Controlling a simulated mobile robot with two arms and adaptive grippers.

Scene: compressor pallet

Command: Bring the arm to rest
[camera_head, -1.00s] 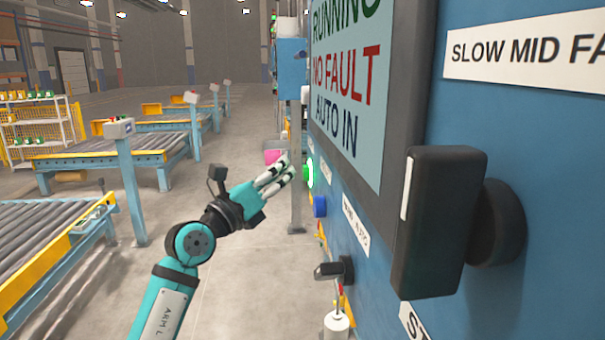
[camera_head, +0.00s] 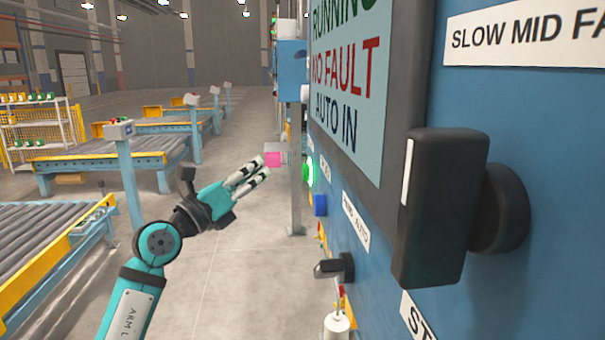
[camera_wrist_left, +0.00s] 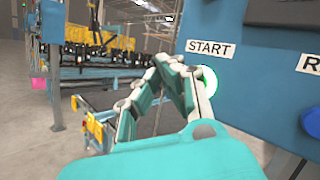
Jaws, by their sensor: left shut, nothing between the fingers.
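My left gripper (camera_head: 262,168) is shut and empty, held in free air to the left of the blue control panel (camera_head: 385,235). A gap shows between its fingertips and the lit green button (camera_head: 309,172). In the left wrist view the fingers (camera_wrist_left: 165,62) come together in front of the panel, partly covering the green button (camera_wrist_left: 208,82) under the START label (camera_wrist_left: 209,47). My right gripper is in neither view.
A black selector handle (camera_head: 440,205) stands out from the panel close by on the right. A smaller black switch (camera_head: 333,268) and a blue button (camera_head: 319,205) sit lower. Roller conveyors (camera_head: 40,245) stand on the left. The floor (camera_head: 235,280) between is clear.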

